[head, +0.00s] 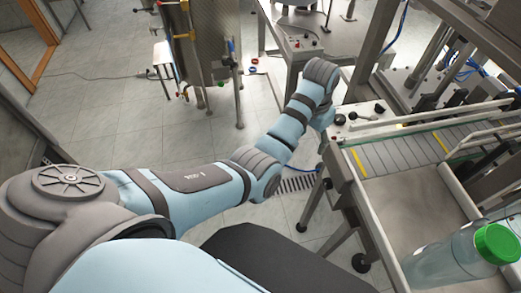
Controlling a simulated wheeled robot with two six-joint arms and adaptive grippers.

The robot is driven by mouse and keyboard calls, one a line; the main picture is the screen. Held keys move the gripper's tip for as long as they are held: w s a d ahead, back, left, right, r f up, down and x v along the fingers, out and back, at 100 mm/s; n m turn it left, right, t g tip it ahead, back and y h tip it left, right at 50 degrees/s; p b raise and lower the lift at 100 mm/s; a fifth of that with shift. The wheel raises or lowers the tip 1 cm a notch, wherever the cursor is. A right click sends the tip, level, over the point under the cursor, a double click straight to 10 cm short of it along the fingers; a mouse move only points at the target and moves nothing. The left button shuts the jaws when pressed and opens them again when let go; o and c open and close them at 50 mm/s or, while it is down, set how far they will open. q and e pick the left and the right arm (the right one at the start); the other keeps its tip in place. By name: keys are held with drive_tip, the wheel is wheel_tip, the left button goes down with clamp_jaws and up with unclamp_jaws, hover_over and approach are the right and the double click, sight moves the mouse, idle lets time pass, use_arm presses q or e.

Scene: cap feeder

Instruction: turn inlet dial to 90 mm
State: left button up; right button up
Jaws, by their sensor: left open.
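My left arm reaches from the lower left to the near corner of the conveyor machine. My left gripper (327,124) is at its far end, mostly hidden by the wrist, and is open. It is beside a light control panel (362,118) with small dark knobs, including a black knob (380,107) to the right of the wrist. I cannot tell which knob is the inlet dial, and no scale can be read. I cannot tell whether the fingers touch anything. My right gripper is not in view.
A grey slatted conveyor (400,153) with yellow marks runs right from the panel. Another machine table (305,45) with buttons is behind. Tiled floor (110,115) is open at left.

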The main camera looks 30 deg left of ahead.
use_arm(q)
drive_tip(key=s+a+f+n+t, duration=0.1)
drive_tip(key=s+a+f+n, duration=0.1)
drive_tip(key=s+a+f, duration=0.5)
drive_tip(key=s+f, duration=0.3)
drive_tip(key=shift+s+y, duration=0.25)
drive_tip(key=shift+y, duration=0.05)
drive_tip(key=shift+w+f, duration=0.1)
drive_tip(key=shift+f, duration=0.05)
